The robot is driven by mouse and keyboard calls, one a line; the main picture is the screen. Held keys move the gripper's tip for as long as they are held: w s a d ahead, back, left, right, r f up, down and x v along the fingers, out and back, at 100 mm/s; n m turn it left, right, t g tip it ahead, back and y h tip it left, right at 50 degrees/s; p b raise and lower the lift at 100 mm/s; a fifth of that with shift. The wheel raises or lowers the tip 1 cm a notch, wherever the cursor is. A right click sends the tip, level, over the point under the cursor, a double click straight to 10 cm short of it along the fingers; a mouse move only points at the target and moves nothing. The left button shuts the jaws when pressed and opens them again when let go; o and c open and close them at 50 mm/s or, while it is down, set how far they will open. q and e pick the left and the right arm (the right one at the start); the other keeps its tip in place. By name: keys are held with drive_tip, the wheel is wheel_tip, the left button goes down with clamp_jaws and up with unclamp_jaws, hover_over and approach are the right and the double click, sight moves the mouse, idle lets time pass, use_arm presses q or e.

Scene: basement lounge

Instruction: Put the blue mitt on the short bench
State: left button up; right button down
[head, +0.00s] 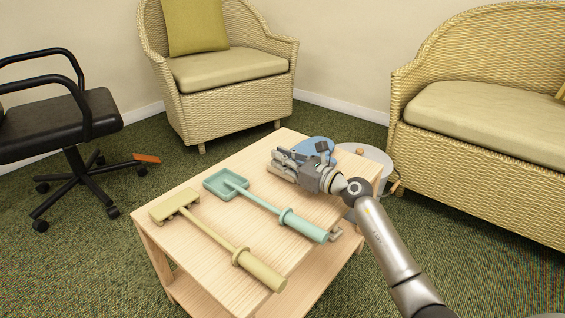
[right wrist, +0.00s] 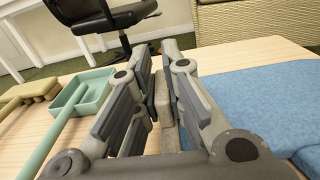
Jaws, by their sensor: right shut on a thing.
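The blue mitt (head: 320,145) shows at the far right part of a low pale wooden table, partly hidden behind my right gripper. In the right wrist view the mitt (right wrist: 255,100) spreads flat and wide to the right of the fingers. The right gripper also fills the middle of the right wrist view (right wrist: 158,85). My left gripper is not in view. I cannot pick out a short bench with certainty.
The wooden table (head: 200,245) holds a teal long-handled scoop (head: 262,204) and a yellow long-handled tool (head: 215,238). A round white table (head: 372,158) stands close behind. Wicker seats (head: 225,105) and (head: 480,160), and a black office chair (head: 60,125), stand around; green carpet lies between.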

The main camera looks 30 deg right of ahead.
drive_tip(key=shift+f, duration=0.15)
drive_tip(key=c, duration=1.5)
unclamp_jaws()
